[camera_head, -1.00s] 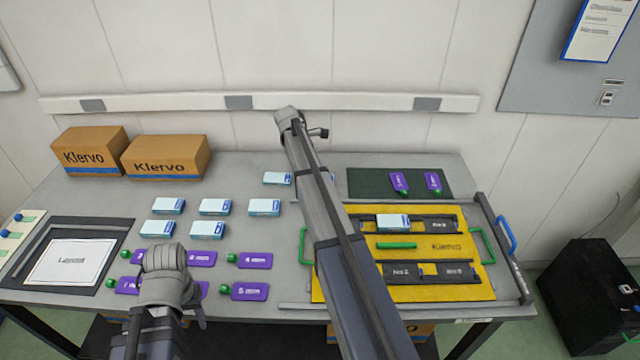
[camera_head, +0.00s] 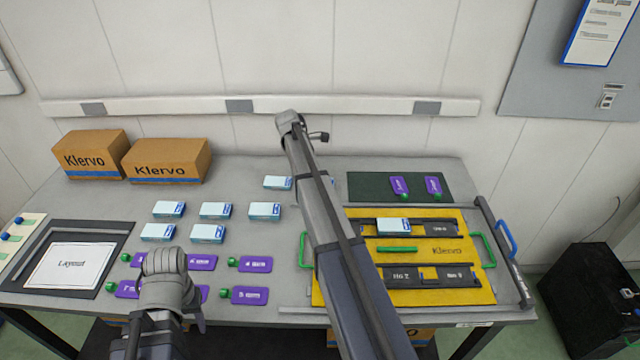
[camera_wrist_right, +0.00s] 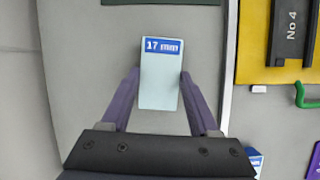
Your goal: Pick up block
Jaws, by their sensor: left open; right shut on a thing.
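A pale blue block with a blue label reading "17 mm" (camera_wrist_right: 160,80) is between the purple fingers of my right gripper (camera_wrist_right: 160,95), which is shut on it. In the head view this block (camera_head: 277,183) shows at the back middle of the table, left of my right arm; the right fingers are hidden there. I cannot tell whether it touches the table. Several similar blocks (camera_head: 169,209) stand left of centre. My left gripper (camera_head: 166,285) is open over the purple tags at the front left; its fingers are mostly hidden.
A yellow board (camera_head: 460,215) with dark slots and green handles lies right of my right arm, a block (camera_head: 394,226) on it. A dark green mat (camera_head: 365,185) lies behind it. Several purple tags (camera_head: 255,264) lie in front. Cardboard boxes (camera_head: 166,160) stand back left.

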